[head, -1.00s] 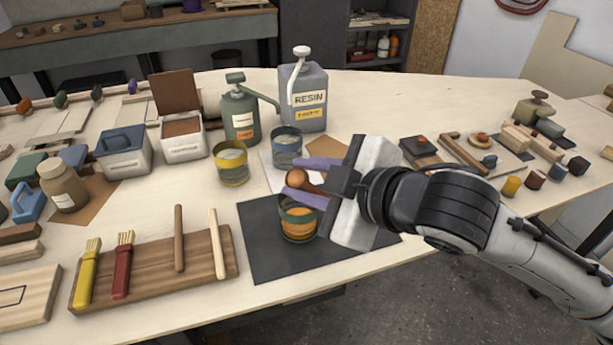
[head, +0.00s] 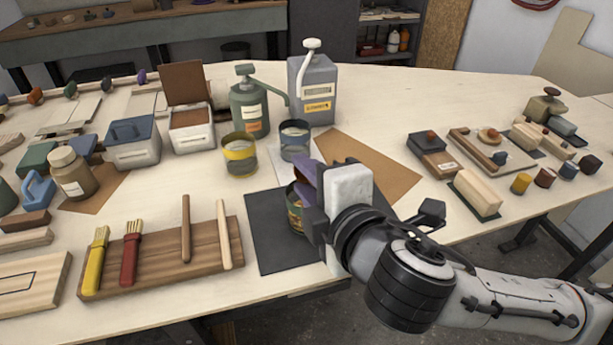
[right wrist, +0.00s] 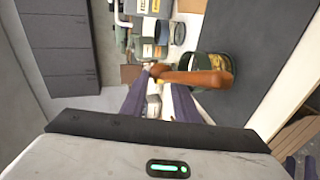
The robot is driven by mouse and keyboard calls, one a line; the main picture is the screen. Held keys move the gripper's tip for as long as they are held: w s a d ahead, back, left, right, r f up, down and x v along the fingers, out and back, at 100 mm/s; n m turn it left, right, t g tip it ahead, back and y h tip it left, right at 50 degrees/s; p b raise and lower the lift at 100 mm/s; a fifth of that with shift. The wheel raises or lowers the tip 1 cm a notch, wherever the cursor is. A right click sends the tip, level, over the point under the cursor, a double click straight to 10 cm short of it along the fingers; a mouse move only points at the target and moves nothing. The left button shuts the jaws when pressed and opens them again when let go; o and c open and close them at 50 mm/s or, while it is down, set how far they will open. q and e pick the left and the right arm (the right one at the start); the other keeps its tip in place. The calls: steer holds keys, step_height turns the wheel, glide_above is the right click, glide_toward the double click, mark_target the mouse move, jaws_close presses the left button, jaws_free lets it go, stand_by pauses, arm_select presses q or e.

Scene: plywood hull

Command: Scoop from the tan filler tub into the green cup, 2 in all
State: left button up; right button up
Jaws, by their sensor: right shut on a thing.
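The green cup (head: 295,212), a tin with a green band, stands on the dark mat (head: 265,240). My right gripper (head: 304,183) hides much of it. In the right wrist view my gripper (right wrist: 158,90) is shut on a brown-handled scoop (right wrist: 195,77), which overlaps the cup's opening (right wrist: 218,68). I cannot see what the scoop carries. The filler tub (head: 192,138) stands at the back left, its brown lid raised and brown filler inside. Purple finger pieces of what looks like my left gripper (right wrist: 301,167) show at the wrist view's corner.
A yellow-banded tin (head: 240,158) and a blue tin (head: 295,145) stand behind the mat. A brush board (head: 160,262) lies left of the mat. Brown paper (head: 375,170) lies bare at right.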

arm_select(q)
steer(key=shift+f, duration=0.1)
